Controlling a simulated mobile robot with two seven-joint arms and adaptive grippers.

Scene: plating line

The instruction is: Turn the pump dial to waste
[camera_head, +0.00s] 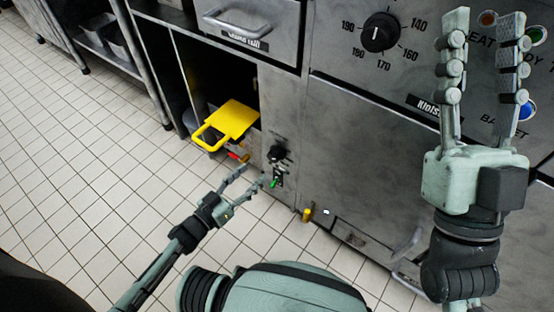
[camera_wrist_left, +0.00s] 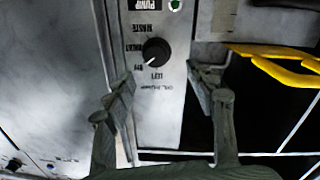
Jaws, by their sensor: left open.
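The pump dial (camera_head: 277,154) is a black round knob on a narrow steel panel, right of the open cabinet bay. It also shows in the left wrist view (camera_wrist_left: 156,52), with a white pointer mark toward the lower left. Printed position labels run down its left side; WASTE (camera_wrist_left: 132,27) is the upper one, and the mark points away from it, nearer the lower labels. My left gripper (camera_head: 253,178) is open and empty, just in front of and below the dial. In the left wrist view its fingers (camera_wrist_left: 160,82) stand either side, apart from the knob. My right gripper (camera_head: 484,35) is open and empty.
A yellow handled piece (camera_head: 232,118) sticks out of the open bay left of the dial. A green part (camera_head: 275,183) sits below the dial. A temperature knob (camera_head: 380,33) and a blue button (camera_head: 526,110) are higher on the right. Tiled floor (camera_head: 90,170) is clear at left.

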